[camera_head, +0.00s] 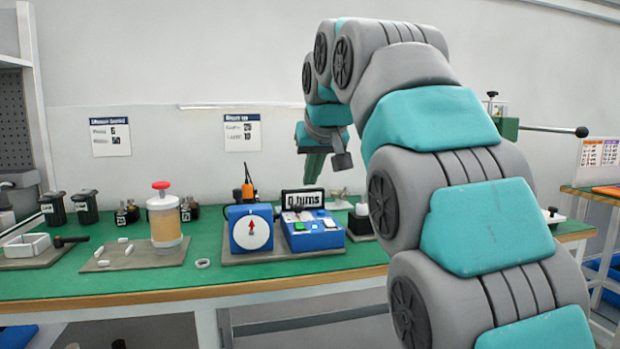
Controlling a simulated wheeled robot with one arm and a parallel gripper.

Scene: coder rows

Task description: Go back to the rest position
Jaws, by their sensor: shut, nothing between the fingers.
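My gripper (314,172) hangs at the end of my grey and teal arm, above the back of the green workbench (110,283). It points down, is shut, and holds nothing. My arm arches up from the lower right and covers the right part of the bench. The fingertips are small and dark in this view.
A blue dial box (250,229) and a blue button box (315,232) stand mid-bench. Left of them are a jar with a red knob (164,217), a tray with white pieces (114,258) and black bins (86,208). A lever press (505,128) stands behind my arm.

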